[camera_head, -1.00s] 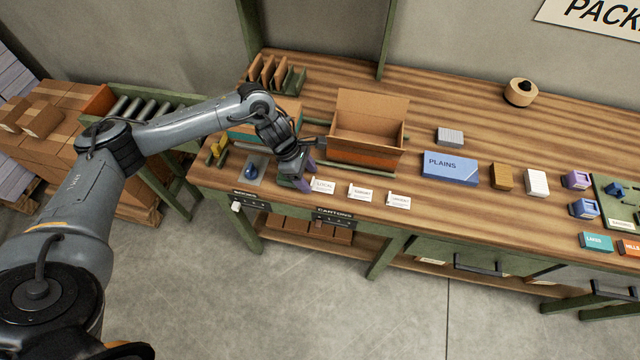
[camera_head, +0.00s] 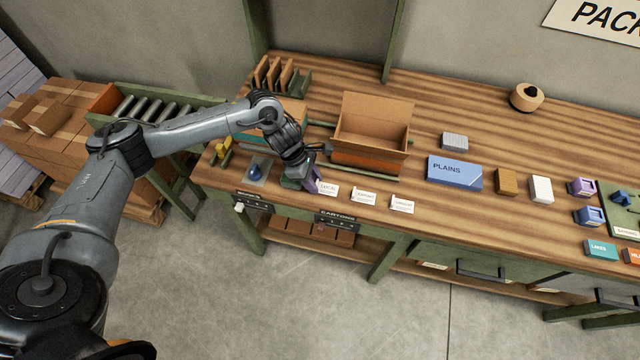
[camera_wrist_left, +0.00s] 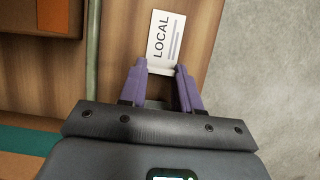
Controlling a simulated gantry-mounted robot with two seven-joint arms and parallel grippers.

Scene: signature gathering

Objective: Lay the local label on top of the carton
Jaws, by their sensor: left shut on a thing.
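The local label (camera_head: 328,189) is a small white card at the front edge of the bench, with LOCAL printed on it. It also shows in the left wrist view (camera_wrist_left: 165,38), with its near end between the purple fingertips. My left gripper (camera_head: 314,181) is shut on that end, low over the bench; I cannot tell whether the label touches the wood. The carton (camera_head: 368,158) is an open brown box with a raised back flap, behind and to the right of the gripper. Part of an orange-brown box side shows at the left wrist view's upper left. My right gripper is out of view.
Two more white cards (camera_head: 363,197) (camera_head: 402,204) lie right of the local label. A blue PLAINS box (camera_head: 454,173) lies right of the carton. A blue-knobbed item (camera_head: 255,172) stands left of the gripper. The bench behind the PLAINS box is mostly clear.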

